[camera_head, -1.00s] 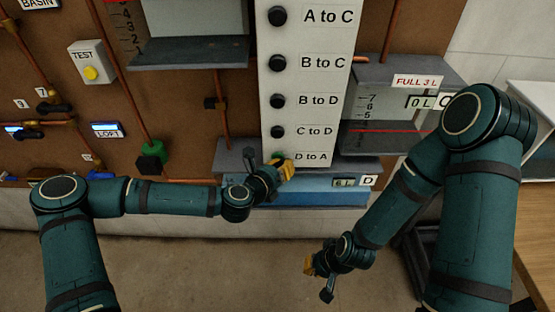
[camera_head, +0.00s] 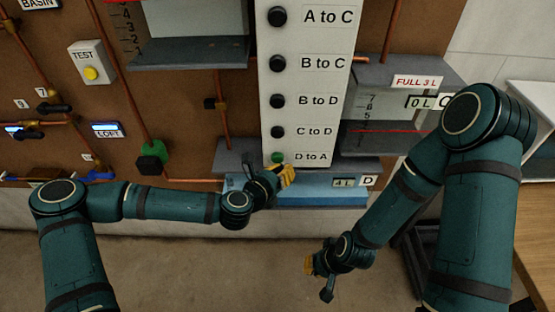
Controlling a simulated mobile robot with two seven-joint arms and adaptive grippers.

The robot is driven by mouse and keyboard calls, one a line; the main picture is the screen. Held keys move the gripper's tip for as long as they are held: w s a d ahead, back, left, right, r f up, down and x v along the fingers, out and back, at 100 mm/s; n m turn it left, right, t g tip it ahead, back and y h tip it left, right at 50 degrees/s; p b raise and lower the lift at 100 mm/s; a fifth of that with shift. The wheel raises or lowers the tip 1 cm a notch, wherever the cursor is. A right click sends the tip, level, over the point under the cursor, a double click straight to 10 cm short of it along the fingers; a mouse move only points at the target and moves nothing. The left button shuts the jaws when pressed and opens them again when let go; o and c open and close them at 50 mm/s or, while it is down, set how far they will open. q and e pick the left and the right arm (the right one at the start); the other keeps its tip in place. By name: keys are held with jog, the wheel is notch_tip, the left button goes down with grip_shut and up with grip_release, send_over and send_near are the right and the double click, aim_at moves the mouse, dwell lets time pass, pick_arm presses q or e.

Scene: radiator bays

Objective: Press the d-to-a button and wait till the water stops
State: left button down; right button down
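The D to A button (camera_head: 278,158) is the lowest on the white panel (camera_head: 316,82) and shows green; the buttons above it are black. My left gripper (camera_head: 288,176), with yellow-orange fingers, is just below and to the right of this button, in front of tank D (camera_head: 318,194). They look apart, and its finger opening is not clear. Tank D holds blue water, and its display (camera_head: 345,182) reads 4 L. My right gripper (camera_head: 310,265) hangs low over the floor, away from the panel; its finger opening is too small to tell.
Tank C (camera_head: 375,110) at the right has a 0 L display and a FULL 3 L label. Copper pipes, a green-and-black valve (camera_head: 152,157) and a TEST box (camera_head: 92,63) with a yellow button are on the brown board. The floor below is clear.

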pick_arm(q)
jog(key=s, duration=0.5)
dwell(0.3)
dwell(0.7)
jog(key=s+d+f+m+g, duration=0.1)
jog(key=s+f+m+g, duration=0.8)
jog(key=m, duration=0.7)
jog(key=s+a+f+m+g+y, duration=0.1)
jog(key=s+a+f+m+y, duration=0.1)
jog(key=a+m, duration=0.4)
jog(key=s+a+f+m+y, duration=0.3)
jog(key=s+a+f+m, duration=0.1)
jog(key=m, duration=0.6)
jog(key=a+f, duration=0.1)
jog(key=a, duration=0.1)
jog(key=shift+s+a+f+m+g, duration=0.2)
jog(key=shift+s+a+m+g, duration=0.1)
jog(key=shift+g, duration=0.1)
